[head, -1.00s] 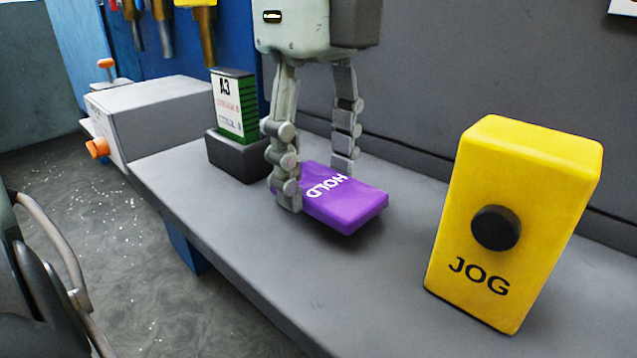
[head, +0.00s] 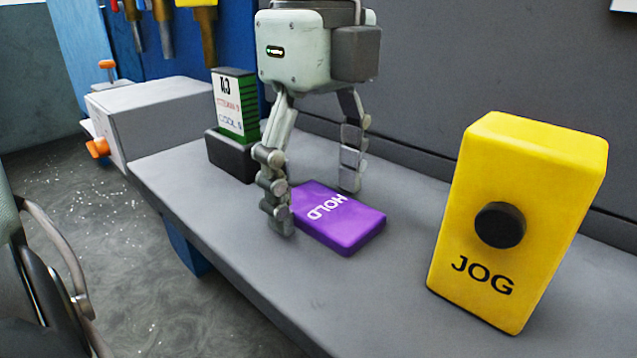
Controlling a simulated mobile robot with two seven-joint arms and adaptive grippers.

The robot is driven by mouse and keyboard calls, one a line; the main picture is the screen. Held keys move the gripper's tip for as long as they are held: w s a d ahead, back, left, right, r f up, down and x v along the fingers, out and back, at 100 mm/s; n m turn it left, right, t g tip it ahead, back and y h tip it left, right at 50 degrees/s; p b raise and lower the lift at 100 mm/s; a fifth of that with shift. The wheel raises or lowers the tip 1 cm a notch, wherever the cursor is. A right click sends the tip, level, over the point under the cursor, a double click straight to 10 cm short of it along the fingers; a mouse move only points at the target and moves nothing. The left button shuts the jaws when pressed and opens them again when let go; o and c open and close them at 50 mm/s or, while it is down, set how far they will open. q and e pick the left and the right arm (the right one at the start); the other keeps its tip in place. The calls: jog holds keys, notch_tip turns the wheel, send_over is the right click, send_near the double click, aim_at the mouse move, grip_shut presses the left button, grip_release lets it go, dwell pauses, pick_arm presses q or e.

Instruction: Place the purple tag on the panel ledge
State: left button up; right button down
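The purple tag (head: 345,228), marked HOLD, lies flat on the grey panel ledge (head: 240,225), near the middle of the view. My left gripper (head: 316,206) points down over the tag's left end. Its fingers are spread, one on the near side of the tag and one on the far side. A gap shows between the far finger and the tag; I cannot tell whether the near finger touches it.
A yellow JOG box (head: 520,215) with a black knob stands on the right. A dark holder (head: 228,157) with a green and white box (head: 235,105) stands behind left. A grey block (head: 150,115) with orange knobs is at the left. Ledge between tag and JOG box is clear.

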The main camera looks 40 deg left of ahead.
aim_at(318, 202)
pick_arm(q)
jog(key=shift+r, duration=0.15)
jog(key=shift+r, duration=0.3)
notch_tip(318, 202, up, 11)
jog(key=p, duration=0.1)
jog(key=shift+r, duration=0.2)
pick_arm(e)
jog(key=x, duration=0.3)
jog(key=shift+w+a+f, duration=0.15)
jog(key=shift+a+f, duration=0.15)
jog(key=shift+a, duration=0.05)
jog(key=shift+s, duration=0.2)
